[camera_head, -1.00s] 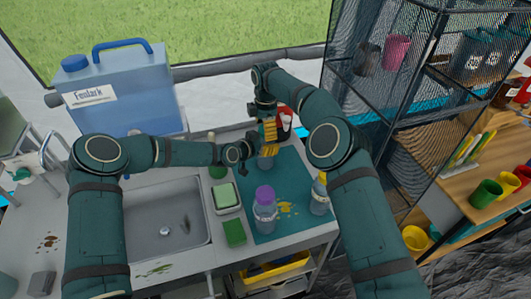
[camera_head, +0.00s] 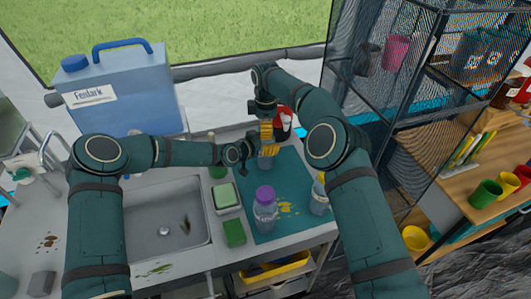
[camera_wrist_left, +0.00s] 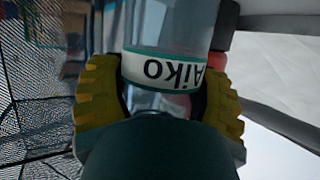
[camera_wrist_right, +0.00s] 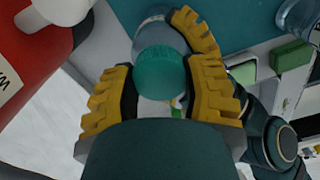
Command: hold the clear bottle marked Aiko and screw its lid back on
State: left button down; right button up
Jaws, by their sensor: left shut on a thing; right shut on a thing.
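The clear Aiko bottle (camera_wrist_left: 165,70) is between the yellow fingers of my left gripper (camera_wrist_left: 160,95), its label upside down in the left wrist view. In the head view the bottle (camera_head: 265,163) is upright at the back of the teal mat (camera_head: 293,163), partly hidden by the grippers. My left gripper (camera_head: 262,151) is shut on it from the left. My right gripper (camera_wrist_right: 162,88) points down from above, shut on the teal lid (camera_wrist_right: 161,72). The lid is over the bottle top in the right wrist view; I cannot tell whether the threads are engaged.
A purple-capped bottle (camera_head: 265,211) and another bottle (camera_head: 319,195) stand on the front of the mat. A red container (camera_head: 283,122) stands close behind my right gripper. Left are a soap dish (camera_head: 226,196), a green sponge (camera_head: 234,232) and the sink (camera_head: 150,205).

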jog(key=o, duration=1.3)
jog(key=shift+c, duration=0.2)
jog(key=shift+r, duration=2.3)
jog(key=shift+o, duration=0.2)
notch_tip(320, 180, up, 2)
jog(key=shift+a+r+n, duration=0.1)
jog(key=shift+r+n, duration=0.05)
jog(key=shift+n, duration=0.95)
jog(key=shift+r+n, duration=0.5)
jog(key=shift+r, duration=0.05)
